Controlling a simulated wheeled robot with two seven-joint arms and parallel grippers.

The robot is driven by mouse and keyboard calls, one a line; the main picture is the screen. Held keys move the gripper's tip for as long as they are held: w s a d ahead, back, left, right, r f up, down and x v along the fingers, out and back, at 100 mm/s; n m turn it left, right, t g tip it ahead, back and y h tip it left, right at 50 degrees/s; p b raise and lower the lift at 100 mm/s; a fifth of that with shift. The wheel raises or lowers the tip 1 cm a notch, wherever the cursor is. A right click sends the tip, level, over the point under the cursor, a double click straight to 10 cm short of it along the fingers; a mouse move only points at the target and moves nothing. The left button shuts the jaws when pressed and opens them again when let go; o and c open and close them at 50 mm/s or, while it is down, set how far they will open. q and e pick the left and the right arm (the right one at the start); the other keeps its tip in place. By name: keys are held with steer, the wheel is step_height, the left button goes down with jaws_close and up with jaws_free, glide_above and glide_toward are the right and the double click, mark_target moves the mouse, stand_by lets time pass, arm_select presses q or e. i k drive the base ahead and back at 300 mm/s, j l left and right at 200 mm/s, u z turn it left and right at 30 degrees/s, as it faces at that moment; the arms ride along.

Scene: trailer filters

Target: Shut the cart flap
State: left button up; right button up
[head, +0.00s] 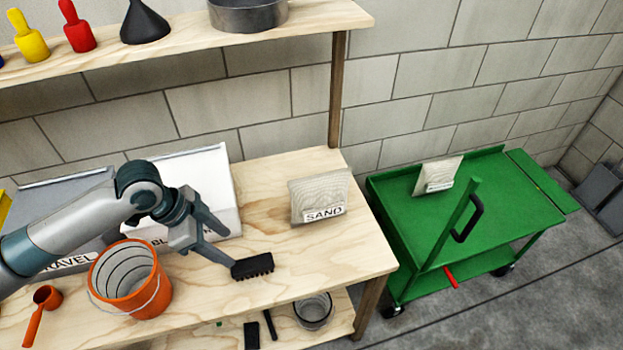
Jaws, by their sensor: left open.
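The green cart (400,205) stands on the floor at the right, beside the bench. A narrow green panel with a black handle (467,219), which looks like the flap, sticks up at the cart's front, seen almost edge-on and swung out from the body. A second green leaf (541,181) extends at the cart's right end. My left gripper (231,249) is open above the bench, well left of the cart. Its fingertips are close to a black brush (252,266); I cannot tell whether they touch it. My right gripper is not in view.
On the bench (340,245) are a sand bag (320,197), an orange bucket (130,280) and an orange scoop (41,308). Another bag (437,175) is on the cart. A red piece (450,277) shows low on the cart. A post (337,90) supports the shelf.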

mark_target(552, 189)
steer(key=z, duration=1.35)
